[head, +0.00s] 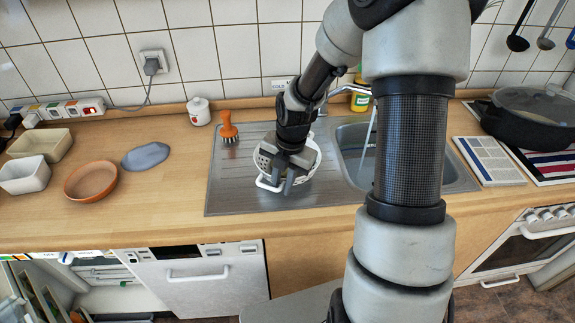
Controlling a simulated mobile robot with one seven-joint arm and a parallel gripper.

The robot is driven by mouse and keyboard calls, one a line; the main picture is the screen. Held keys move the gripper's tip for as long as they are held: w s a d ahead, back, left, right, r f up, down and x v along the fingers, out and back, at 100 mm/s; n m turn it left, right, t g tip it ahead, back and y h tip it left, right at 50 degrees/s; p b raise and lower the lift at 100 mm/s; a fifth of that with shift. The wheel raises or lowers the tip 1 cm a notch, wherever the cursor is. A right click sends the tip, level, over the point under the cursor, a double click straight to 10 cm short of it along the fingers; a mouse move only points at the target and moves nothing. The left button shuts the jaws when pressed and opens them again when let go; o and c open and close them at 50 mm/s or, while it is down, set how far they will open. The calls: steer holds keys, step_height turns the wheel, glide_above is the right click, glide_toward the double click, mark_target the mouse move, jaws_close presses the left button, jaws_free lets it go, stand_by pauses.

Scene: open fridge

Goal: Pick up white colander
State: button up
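The white colander (310,158) sits on the metal drainboard, left of the sink basin. Its perforated side and a white handle (268,184) show at its left. My gripper (282,178) points down over the colander's near left part, close to the handle. The gripper and wrist hide much of the colander. The fingers are small and dark here. I cannot tell whether they are apart or closed on the rim or handle.
A metal sink (352,150) lies right of the colander, partly behind my arm. An orange brush (228,128) stands at the drainboard's back left. A black pot (530,118) sits at right. A terracotta dish (92,180) and grey plate (146,156) lie at left. Counter between is clear.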

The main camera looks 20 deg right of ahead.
steer(key=shift+a+f, duration=0.1)
steer(key=shift+f, duration=0.6)
jaws_close()
steer(key=shift+w, duration=0.1)
steer(key=shift+r, duration=0.55)
step_height(320, 180, up, 9)
steer(key=shift+r+p, duration=0.1)
steer(key=shift+p, duration=0.2)
